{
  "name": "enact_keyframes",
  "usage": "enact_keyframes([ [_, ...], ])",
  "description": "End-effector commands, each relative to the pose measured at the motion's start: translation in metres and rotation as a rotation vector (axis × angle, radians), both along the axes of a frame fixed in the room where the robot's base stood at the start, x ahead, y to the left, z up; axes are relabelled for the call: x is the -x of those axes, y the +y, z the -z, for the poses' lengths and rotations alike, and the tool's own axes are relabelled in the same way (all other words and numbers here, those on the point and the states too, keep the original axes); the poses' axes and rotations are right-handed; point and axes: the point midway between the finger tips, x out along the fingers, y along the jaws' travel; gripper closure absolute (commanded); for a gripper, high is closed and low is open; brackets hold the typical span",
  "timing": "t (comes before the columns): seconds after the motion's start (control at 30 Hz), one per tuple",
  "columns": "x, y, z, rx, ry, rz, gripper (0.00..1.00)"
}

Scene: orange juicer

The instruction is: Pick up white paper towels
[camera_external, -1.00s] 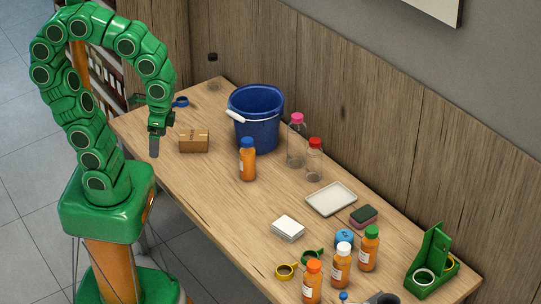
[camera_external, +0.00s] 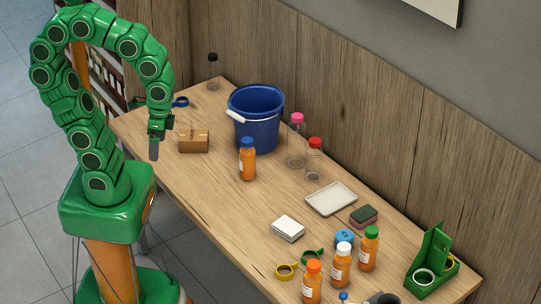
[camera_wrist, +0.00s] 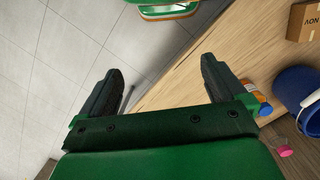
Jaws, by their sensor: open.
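The white paper towels (camera_external: 288,228) lie as a small flat square stack on the front half of the wooden table, left of the white tray. They do not show in the wrist view. My gripper (camera_external: 155,150) hangs pointing down near the table's left edge, beside the cardboard box and well away from the towels. In the wrist view my gripper (camera_wrist: 160,85) has its two dark fingers wide apart with nothing between them.
The table (camera_external: 215,205) is bare between my gripper and the towels. A cardboard box (camera_external: 194,141), a blue bucket (camera_external: 258,135) and a juice bottle (camera_external: 247,162) stand behind. A white tray (camera_external: 331,199), tape rolls and several juice bottles (camera_external: 341,268) surround the towels' right side.

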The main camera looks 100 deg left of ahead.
Motion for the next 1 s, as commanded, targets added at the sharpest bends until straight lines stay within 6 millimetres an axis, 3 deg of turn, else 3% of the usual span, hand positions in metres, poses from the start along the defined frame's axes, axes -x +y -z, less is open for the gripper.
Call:
enact_keyframes([
  [0.27,-0.070,0.010,0.011,0.082,-0.041,-0.185,0.02],
  [0.7,-0.120,-0.054,0.053,0.486,0.074,-0.416,0.02],
  [1.0,-0.166,-0.074,0.071,0.732,0.133,-0.643,0.02],
])
